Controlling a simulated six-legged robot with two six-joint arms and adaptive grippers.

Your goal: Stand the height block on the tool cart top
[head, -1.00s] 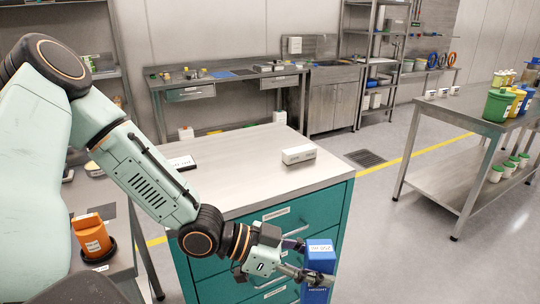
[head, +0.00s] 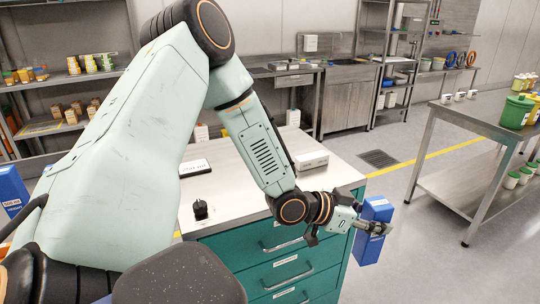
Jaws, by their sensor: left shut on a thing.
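The blue height block (head: 375,212) has a white label on its upper face and is slightly tilted. My left gripper (head: 372,227) is shut on it, with the fingers across its middle. The gripper holds it in the air off the right side of the tool cart, and the block's upper end is close to the height of the cart top in the picture. The tool cart (head: 284,262) has teal drawers and a pale, flat cart top (head: 228,196). My left arm hides part of that top. My right gripper is not in view.
On the cart top are a white box (head: 311,160), a dark flat plate with a white label (head: 194,168) and a small black knob-like object (head: 200,209). Another blue labelled box (head: 12,194) shows at the left edge. A steel table (head: 470,112) stands right, beyond open floor.

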